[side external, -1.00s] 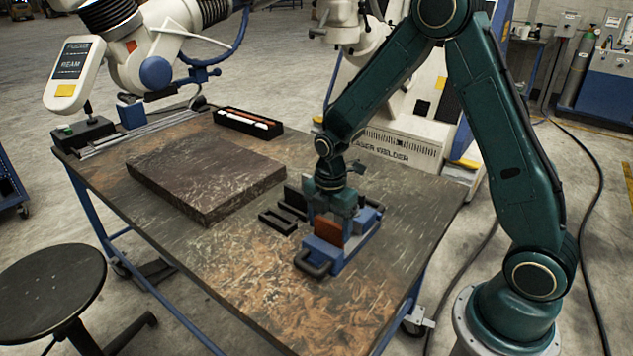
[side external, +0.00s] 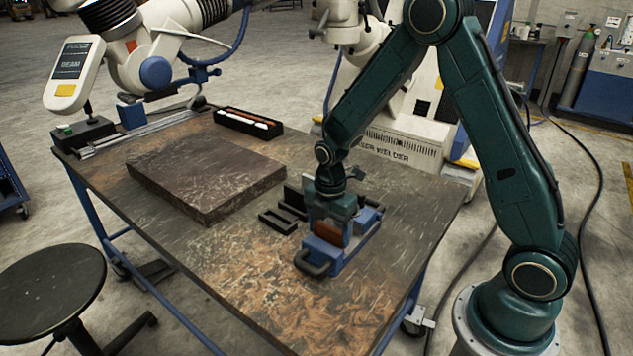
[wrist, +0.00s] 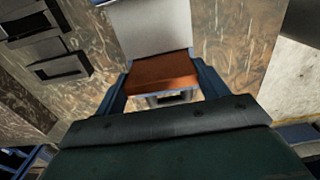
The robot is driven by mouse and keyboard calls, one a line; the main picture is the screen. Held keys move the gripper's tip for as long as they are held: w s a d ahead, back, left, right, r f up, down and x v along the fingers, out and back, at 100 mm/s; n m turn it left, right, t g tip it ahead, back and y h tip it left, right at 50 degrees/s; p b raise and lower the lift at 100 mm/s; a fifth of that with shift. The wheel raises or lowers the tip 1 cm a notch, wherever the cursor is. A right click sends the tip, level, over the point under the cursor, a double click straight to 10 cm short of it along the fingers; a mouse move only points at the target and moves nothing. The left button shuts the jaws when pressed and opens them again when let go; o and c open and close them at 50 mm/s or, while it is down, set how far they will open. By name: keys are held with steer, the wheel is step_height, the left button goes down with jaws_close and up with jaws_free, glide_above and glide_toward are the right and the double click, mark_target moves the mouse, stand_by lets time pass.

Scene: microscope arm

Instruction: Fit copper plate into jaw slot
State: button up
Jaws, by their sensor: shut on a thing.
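The copper plate (side external: 328,229) is a small orange-brown plate standing upright at the blue holder (side external: 323,254) on the table. My gripper (side external: 330,218) is over the plate from above, and its fingers hide the plate's upper part in the side view. In the wrist view the plate (wrist: 160,71) lies between the two blue-grey fingers of my gripper (wrist: 162,82), which are shut on it. A pale grey surface (wrist: 150,28) shows just beyond the plate. The jaw slot cannot be made out clearly, and the plate's lower edge is hidden.
Black open frames (side external: 283,217) lie just left of the blue holder. A large dark slab (side external: 205,178) covers the table's left middle. A black tray with rods (side external: 248,123) sits at the back. The worn tabletop (side external: 280,290) is clear in front.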

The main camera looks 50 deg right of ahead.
mark_target(329, 227)
steer(key=shift+f, duration=0.1)
steer(key=o, duration=1.7)
steer(key=shift+o, duration=0.2)
step_height(329, 227, up, 14)
